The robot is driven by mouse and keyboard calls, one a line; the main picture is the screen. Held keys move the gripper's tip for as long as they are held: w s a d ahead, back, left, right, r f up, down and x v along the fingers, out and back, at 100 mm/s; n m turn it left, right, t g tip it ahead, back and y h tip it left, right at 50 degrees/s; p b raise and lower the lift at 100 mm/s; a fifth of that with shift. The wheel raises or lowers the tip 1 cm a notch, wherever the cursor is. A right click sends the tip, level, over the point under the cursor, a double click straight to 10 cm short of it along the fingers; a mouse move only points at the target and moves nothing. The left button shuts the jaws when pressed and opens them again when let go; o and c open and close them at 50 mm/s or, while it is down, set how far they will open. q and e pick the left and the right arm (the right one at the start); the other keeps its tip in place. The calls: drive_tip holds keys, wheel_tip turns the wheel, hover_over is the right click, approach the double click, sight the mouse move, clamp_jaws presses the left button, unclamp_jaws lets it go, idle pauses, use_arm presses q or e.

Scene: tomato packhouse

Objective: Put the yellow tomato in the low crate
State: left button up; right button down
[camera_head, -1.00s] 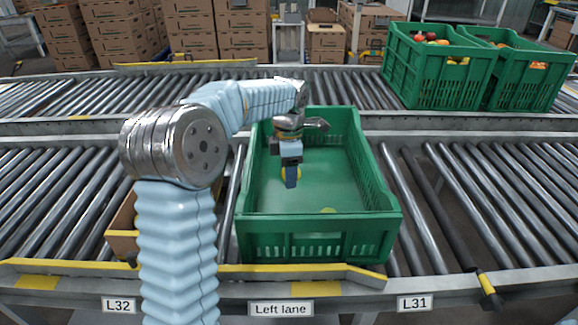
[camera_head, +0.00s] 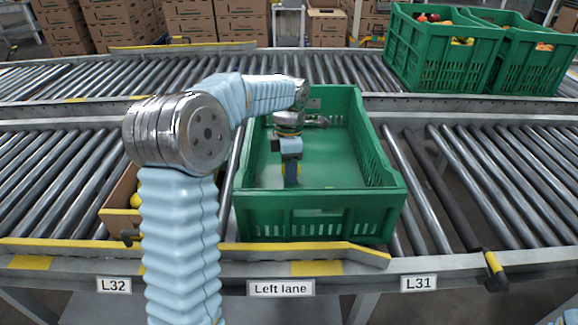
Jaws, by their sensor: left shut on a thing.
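My left gripper (camera_head: 291,172) points down within the outline of the green low crate (camera_head: 320,207) on the near conveyor. It is shut on a yellow tomato (camera_head: 298,169), of which only slivers show beside the jaws. How far the tomato is above the crate floor is hard to tell. The crate's visible floor is bare; its front wall hides the nearest part. My right gripper is out of view.
A brown carton (camera_head: 118,213) with a yellow fruit (camera_head: 136,200) stands left of the crate, partly behind my arm. Filled green crates (camera_head: 440,62) stand on the far conveyor at right. Bare rollers (camera_head: 480,175) lie right of the low crate.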

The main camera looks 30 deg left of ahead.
use_arm(q)
drive_tip(key=shift+f, duration=0.6)
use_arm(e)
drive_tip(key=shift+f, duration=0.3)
use_arm(q)
drive_tip(key=o, duration=0.8)
drive_tip(key=c, duration=0.3)
wheel_tip(320, 180, up, 2)
drive_tip(key=shift+r+p, duration=0.2)
drive_tip(key=shift+p, duration=0.65)
wheel_tip(320, 180, up, 5)
drive_tip(key=p, duration=0.4)
drive_tip(key=shift+f, duration=0.2)
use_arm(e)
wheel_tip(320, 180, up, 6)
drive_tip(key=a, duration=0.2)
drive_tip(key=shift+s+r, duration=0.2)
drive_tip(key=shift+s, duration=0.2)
